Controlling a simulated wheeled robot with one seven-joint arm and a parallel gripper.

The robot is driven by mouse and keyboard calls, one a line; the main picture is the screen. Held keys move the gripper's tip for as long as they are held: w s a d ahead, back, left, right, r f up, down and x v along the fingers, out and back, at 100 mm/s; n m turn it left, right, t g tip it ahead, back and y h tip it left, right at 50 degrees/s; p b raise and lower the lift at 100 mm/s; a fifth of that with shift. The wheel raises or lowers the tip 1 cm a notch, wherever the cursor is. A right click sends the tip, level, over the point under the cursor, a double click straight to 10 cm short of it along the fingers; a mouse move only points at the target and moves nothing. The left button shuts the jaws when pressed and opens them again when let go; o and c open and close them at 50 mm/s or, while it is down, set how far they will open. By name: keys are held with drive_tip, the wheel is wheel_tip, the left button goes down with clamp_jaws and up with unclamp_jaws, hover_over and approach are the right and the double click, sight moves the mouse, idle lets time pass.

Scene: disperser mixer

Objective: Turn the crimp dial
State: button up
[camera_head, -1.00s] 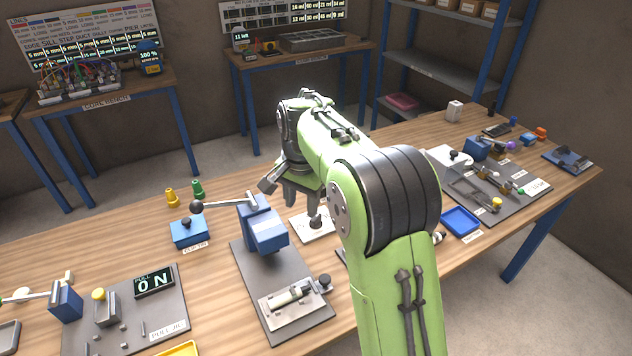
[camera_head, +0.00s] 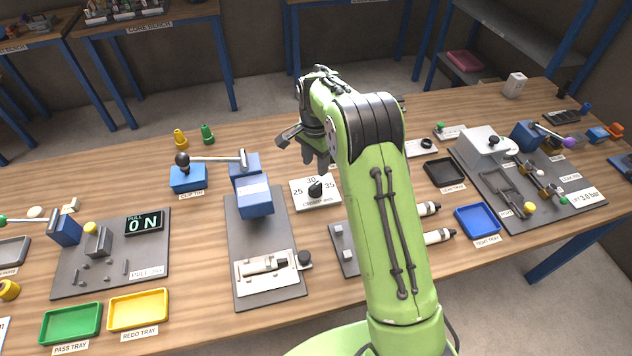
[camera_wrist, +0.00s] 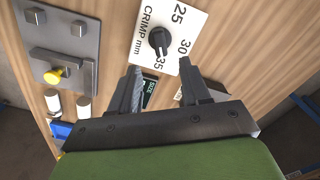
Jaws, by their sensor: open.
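The crimp dial is a black knob (camera_head: 316,189) on a white plate (camera_head: 303,206) marked 25, 30 and 35, lying on the bench in the middle of the head view. In the wrist view the knob (camera_wrist: 159,38) sits on the white plate (camera_wrist: 187,14) with "CRIMP mm" printed on it, above the fingertips.
A blue press (camera_head: 253,195) on a grey base stands left of the dial. A small grey plate with a yellow knob (camera_wrist: 53,76) lies beside the dial in the wrist view. Blue tray (camera_head: 477,221) and black tray (camera_head: 444,172) are to the right.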

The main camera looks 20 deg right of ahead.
sight(315, 185)
wheel_tip(315, 185, down, 8)
drive_tip(key=shift+f, duration=0.25)
clamp_jaws()
